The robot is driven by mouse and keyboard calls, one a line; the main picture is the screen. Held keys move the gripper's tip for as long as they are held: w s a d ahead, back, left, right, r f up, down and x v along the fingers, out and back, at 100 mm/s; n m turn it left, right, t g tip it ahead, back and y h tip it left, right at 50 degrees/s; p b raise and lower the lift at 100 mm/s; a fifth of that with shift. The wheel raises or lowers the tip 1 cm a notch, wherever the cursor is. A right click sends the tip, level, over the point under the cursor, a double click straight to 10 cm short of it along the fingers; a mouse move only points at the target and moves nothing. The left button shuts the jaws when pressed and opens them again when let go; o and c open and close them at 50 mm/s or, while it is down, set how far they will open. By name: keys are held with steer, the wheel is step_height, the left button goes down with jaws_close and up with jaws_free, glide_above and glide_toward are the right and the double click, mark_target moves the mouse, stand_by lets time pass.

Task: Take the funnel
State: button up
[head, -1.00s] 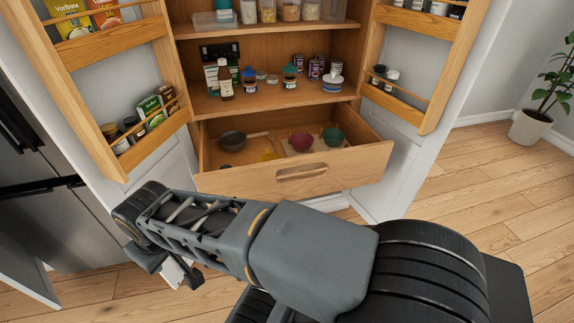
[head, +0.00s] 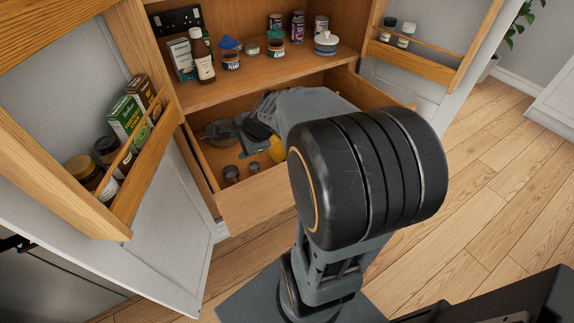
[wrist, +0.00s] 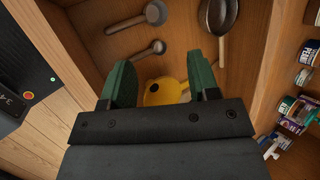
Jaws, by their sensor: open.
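The yellow funnel (wrist: 166,92) lies in the open drawer and shows between the fingers in the wrist view. Its lower part is hidden behind my gripper's body. In the head view the funnel (head: 277,150) is partly covered by my arm. My gripper (wrist: 160,80) is open, with one green finger on each side of the funnel in the picture. I cannot tell how far above it the fingertips are. Nothing is held.
The wooden drawer (head: 245,201) also holds a dark pan (wrist: 217,16) and two grey long-handled scoops (wrist: 155,13) (wrist: 158,46). The drawer walls stand close around my gripper. A shelf (head: 225,90) with jars and bottles is above, and open door racks (head: 150,140) stand at the sides.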

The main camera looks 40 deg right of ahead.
steer(key=w+d+f+m+t+h+b, duration=0.25)
steer(key=d+f+m, duration=0.25)
steer(key=d+m, duration=0.5)
steer(key=m, duration=0.7)
glide_toward(275, 138)
steer(key=shift+m+h, duration=0.5)
steer(key=shift+h, duration=0.05)
steer(key=b+x, duration=0.1)
steer(key=x, duration=0.1)
steer(key=b+x, duration=0.1)
steer(key=x, duration=0.1)
steer(key=shift+w+a+f, duration=0.2)
steer(key=shift+w, duration=0.2)
steer(key=shift+b+x, duration=0.85)
steer(key=shift+x, duration=2.35)
steer(key=shift+s+a, duration=0.1)
steer(key=shift+a, duration=0.1)
jaws_close()
